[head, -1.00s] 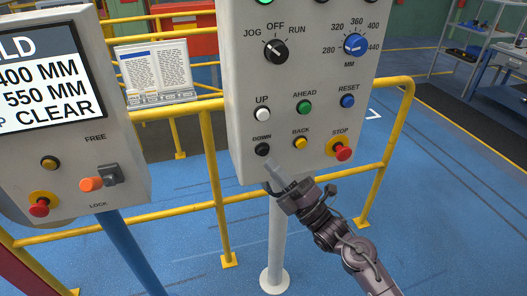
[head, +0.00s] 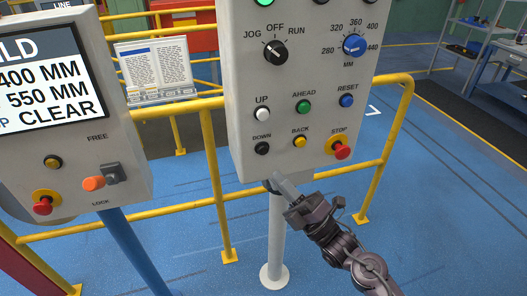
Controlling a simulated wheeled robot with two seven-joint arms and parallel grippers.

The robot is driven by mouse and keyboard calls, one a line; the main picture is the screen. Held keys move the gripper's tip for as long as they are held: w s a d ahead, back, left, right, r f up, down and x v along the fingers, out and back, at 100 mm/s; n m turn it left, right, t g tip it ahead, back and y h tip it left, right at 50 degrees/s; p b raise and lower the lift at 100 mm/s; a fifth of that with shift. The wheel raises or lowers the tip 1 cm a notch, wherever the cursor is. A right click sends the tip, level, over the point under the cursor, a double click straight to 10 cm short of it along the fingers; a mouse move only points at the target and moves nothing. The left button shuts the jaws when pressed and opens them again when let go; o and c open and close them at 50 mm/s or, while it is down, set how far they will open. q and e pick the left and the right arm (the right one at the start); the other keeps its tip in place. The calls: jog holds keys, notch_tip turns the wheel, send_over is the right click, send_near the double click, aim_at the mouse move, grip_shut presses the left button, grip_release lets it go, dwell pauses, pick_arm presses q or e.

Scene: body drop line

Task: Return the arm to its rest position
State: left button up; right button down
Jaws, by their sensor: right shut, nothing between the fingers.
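My right gripper (head: 284,186) comes in from the lower right, just below the bottom edge of the grey control panel (head: 245,165). Its fingers are shut and hold nothing. The black DOWN button (head: 262,148) is in full view above the fingertips, apart from them. The yellow BACK button (head: 299,142) and the red STOP button (head: 341,150) are to its right. My left gripper is not in view.
A second panel with a screen (head: 45,75), an orange-tipped lever (head: 94,183) and a red stop button (head: 43,206) stands at the left. Yellow railing (head: 396,125) runs behind both panels. Blue floor (head: 460,220) at the right is open.

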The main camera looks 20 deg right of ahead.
jog(key=w+d+f+m+g+h, duration=0.15)
jog(key=f+m+h, duration=0.25)
jog(key=f, duration=0.6)
jog(key=w+d+f+m+g+h, duration=0.1)
jog(key=d+f+m+h, duration=0.3)
jog(key=f, duration=0.6)
jog(key=s+f+m+g+h, duration=0.1)
jog(key=s+f+m+g, duration=0.15)
jog(key=f, duration=0.65)
jog(key=s+f+m+g+h, duration=0.1)
jog(key=s+f+m+h, duration=0.2)
jog(key=f, duration=0.6)
jog(key=s+d+f+m+g+h, duration=0.1)
jog(key=s+f+m+g, duration=0.6)
jog(key=s+f, duration=1.1)
jog(key=s+f+m+g, duration=0.2)
jog(key=s+f+g, duration=0.1)
jog(key=s, duration=0.6)
jog(key=s+f+m+g+h, duration=0.1)
jog(key=s+f+g, duration=0.1)
jog(key=s+f, duration=0.3)
jog(key=s, duration=0.4)
jog(key=shift+d+m+g, duration=0.2)
jog(key=shift+m+g, duration=0.15)
jog(key=shift+g, duration=0.05)
jog(key=shift+d+f, duration=0.1)
